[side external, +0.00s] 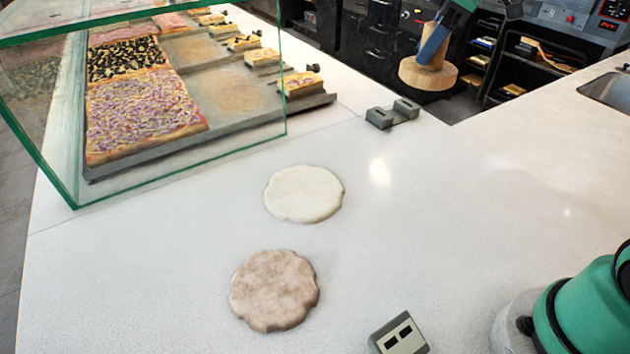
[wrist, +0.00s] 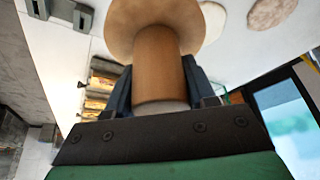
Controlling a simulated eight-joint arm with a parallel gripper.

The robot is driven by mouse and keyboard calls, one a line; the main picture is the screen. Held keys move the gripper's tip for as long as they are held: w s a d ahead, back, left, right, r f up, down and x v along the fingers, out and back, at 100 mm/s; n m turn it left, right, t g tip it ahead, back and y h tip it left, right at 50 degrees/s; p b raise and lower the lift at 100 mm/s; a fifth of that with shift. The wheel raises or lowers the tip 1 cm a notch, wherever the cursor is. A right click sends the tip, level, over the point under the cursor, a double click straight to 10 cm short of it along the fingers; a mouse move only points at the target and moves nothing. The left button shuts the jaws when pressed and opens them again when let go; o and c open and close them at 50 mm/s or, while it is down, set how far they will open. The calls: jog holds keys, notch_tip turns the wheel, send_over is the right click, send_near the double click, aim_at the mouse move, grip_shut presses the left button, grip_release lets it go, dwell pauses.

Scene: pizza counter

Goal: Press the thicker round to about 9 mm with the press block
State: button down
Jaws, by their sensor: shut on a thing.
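My gripper (side external: 434,44) is at the top right of the side view, shut on the handle of the wooden press block (side external: 428,76). The block hangs upright with its wide round base down, clear of the rounds. The wrist view shows the press block (wrist: 158,62) between my fingers. A pale, cream round (side external: 304,194) lies flat mid-counter. A browner, speckled round (side external: 275,290) lies nearer the camera, apart from it. I cannot tell surely which is thicker. In the wrist view, the block partly hides the pale round (wrist: 212,20); the brown round (wrist: 271,12) is cut by the top edge.
A grey two-part fixture (side external: 392,113) sits near the counter's back edge. A grey block with two dark slots (side external: 399,334) is at the front. A glass case (side external: 283,90) covers pizza trays at the left. The white counter (side external: 470,210) right of the rounds is clear.

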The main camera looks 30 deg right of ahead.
jog(key=s+a+f+n+g, duration=0.1)
jog(key=a+f+n, duration=0.15)
jog(key=a, duration=0.55)
jog(key=s+a+f+n+g+y, duration=0.1)
jog(key=s+a+f+n, duration=0.15)
jog(key=a, duration=0.55)
jog(key=s+a+f+n, duration=0.1)
jog(key=a+f+n, duration=0.15)
jog(key=a, duration=0.55)
jog(key=shift+s+a+f+n+g+y, duration=0.1)
jog(key=shift+s+a+f+n+g, duration=0.25)
jog(key=shift+s+a+f, duration=1.15)
jog(key=shift+s+a+f+n+g+y, duration=0.1)
jog(key=shift+s+a+f+n, duration=0.3)
jog(key=shift+s+a+f, duration=1.05)
jog(key=shift+s+a+f+n+g+y, duration=0.1)
jog(key=shift+s+a+f+n+g, duration=0.5)
jog(key=shift+f, duration=1.5)
jog(key=shift+s+a+f+t, duration=0.1)
jog(key=shift+a+t, duration=0.25)
jog(key=shift+a, duration=0.05)
jog(key=shift+f, duration=0.45)
jog(key=shift+f, duration=0.25)
notch_tip(320, 180, up, 8)
jog(key=shift+f, duration=0.25)
